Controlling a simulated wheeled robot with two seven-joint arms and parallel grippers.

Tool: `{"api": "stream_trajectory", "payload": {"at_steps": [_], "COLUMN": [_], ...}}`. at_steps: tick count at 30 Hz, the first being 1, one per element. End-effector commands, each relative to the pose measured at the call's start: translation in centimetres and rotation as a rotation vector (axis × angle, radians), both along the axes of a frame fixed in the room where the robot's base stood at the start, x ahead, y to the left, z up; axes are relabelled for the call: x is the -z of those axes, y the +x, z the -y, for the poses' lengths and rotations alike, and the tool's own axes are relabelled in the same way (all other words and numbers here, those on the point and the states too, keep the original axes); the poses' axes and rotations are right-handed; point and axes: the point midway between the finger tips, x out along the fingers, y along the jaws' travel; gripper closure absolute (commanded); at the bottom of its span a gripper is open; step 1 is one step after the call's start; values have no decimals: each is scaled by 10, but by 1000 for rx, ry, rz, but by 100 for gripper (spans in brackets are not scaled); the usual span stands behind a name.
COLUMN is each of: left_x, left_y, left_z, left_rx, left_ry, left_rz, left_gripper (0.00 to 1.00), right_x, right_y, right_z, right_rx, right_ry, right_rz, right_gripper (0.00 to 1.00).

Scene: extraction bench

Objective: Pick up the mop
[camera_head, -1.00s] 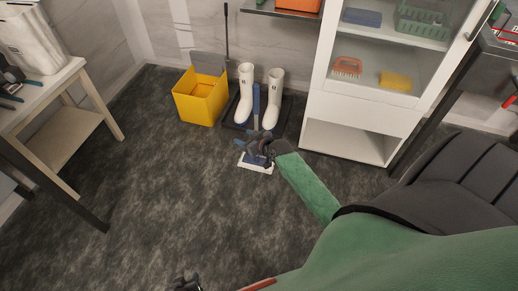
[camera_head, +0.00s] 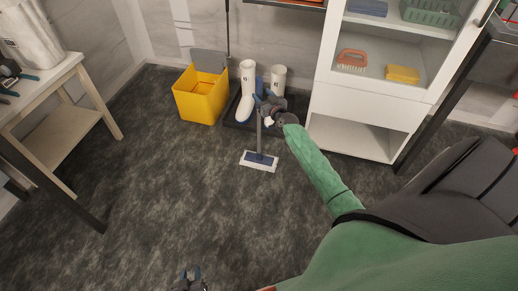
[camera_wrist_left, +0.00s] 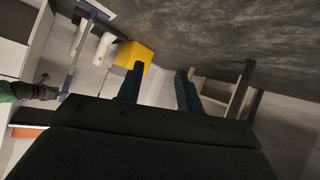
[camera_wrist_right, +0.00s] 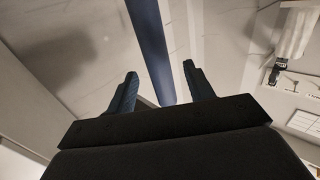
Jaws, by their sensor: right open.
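The mop stands on the floor, its blue-and-white flat head (camera_head: 259,161) down and its grey pole upright in front of the white boots. My right gripper (camera_head: 266,103) is open beside the upper handle, partly hiding it. In the right wrist view the blue handle (camera_wrist_right: 150,45) runs between the two spread fingers (camera_wrist_right: 160,85); I cannot tell whether they touch it. My left gripper (camera_head: 191,275) is low at the bottom edge of the head view. In the left wrist view its fingers (camera_wrist_left: 160,82) are apart and empty.
White boots (camera_head: 246,95) stand on a dark tray (camera_head: 233,124) behind the mop. A yellow bucket (camera_head: 201,98) is left of them. A white cabinet (camera_head: 365,107) stands right, a wooden table (camera_head: 68,75) left. The floor (camera_head: 170,185) between is clear.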

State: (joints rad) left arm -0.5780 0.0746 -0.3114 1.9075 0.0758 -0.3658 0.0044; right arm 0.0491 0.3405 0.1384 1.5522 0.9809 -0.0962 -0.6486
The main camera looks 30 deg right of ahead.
Motion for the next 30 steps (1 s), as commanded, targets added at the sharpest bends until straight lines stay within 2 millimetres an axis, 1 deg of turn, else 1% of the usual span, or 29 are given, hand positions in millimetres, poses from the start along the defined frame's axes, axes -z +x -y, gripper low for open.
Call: {"api": "stream_trajectory", "payload": {"at_steps": [1, 6, 12, 17, 24, 26, 30], "left_x": [-8, -33, -58, -68, -69, -69, -70], "left_y": [7, 24, 39, 43, 44, 44, 44], "left_z": [1, 3, 5, 5, 5, 5, 5], "left_rx": [-2, -10, -18, -21, -21, -21, -21], "left_ry": [-6, -23, -40, -47, -48, -47, -47], "left_rz": [30, 116, 199, 228, 232, 231, 232], "left_gripper": [64, 64, 64, 64, 64, 64, 64], "right_x": [1, 3, 3, 2, 2, 2, 2], "right_y": [5, 18, 34, 40, 40, 40, 40], "right_z": [1, 3, 4, 5, 4, 4, 5], "right_rx": [0, 0, 0, 0, 0, 0, 0], "right_ry": [2, 2, 2, 0, 0, 0, 0], "right_rz": [0, 0, 0, 0, 0, 0, 0], "right_gripper": [47, 47, 47, 47, 47, 57, 85]}}
